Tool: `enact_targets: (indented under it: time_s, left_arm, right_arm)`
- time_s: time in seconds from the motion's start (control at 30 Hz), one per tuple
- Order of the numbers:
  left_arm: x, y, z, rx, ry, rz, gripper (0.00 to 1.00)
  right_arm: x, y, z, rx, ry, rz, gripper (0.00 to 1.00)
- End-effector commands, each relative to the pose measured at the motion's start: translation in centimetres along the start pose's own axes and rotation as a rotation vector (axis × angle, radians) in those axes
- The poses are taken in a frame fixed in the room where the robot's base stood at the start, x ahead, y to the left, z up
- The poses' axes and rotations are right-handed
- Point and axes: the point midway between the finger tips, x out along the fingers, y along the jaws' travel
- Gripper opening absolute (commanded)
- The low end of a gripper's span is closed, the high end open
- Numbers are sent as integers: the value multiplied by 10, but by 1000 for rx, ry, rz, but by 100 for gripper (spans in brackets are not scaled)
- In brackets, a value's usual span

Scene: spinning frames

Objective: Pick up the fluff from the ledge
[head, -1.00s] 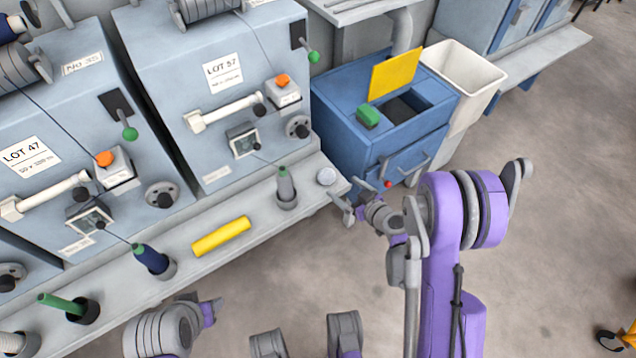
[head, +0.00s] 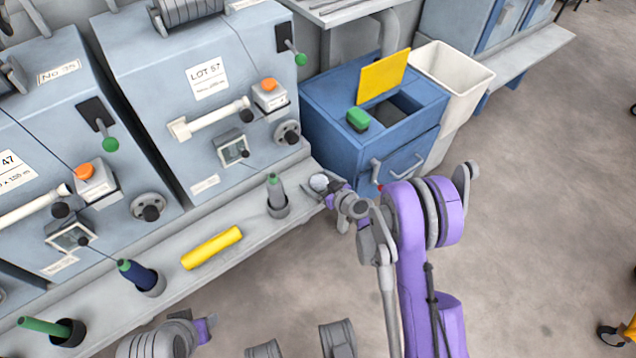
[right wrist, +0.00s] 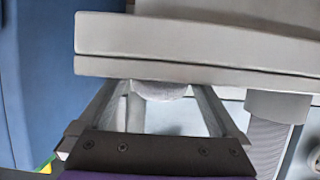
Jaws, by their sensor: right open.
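The fluff (head: 319,182) is a small pale grey ball at the right end of the long grey ledge (head: 238,228). My right gripper (head: 323,190) is open at the ledge end, its fingertips close around the fluff. In the right wrist view the fluff (right wrist: 160,91) shows between the two spread fingers of the gripper (right wrist: 160,95), partly hidden behind the ledge edge (right wrist: 190,68). I cannot tell whether either finger touches it. My left gripper does not show; only part of my left arm is at the bottom left.
A grey bobbin in a cup (head: 277,197) stands close left of the fluff. A yellow roll (head: 212,248), a blue bobbin (head: 140,276) and a green one (head: 45,327) are farther left. A blue cabinet (head: 340,135) with a white bin (head: 452,75) stands behind. Open floor lies right.

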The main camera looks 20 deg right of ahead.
Motion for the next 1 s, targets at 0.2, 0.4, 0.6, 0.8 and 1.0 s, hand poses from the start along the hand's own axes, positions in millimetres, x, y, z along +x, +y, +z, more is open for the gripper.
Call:
enact_targets:
  time_s: [0.2,0.4,0.6,0.8,1.0]
  left_arm:
    - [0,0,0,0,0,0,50]
    - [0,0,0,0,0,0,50]
    - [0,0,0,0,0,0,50]
    - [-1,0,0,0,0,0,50]
    - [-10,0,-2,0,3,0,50]
  right_arm:
    - [-1,0,0,0,0,0,79]
    - [-1,0,0,0,0,0,43]
    - [-1,0,0,0,0,0,12]
    - [-1,0,-1,0,0,0,11]
    - [-12,0,-25,0,1,0,11]
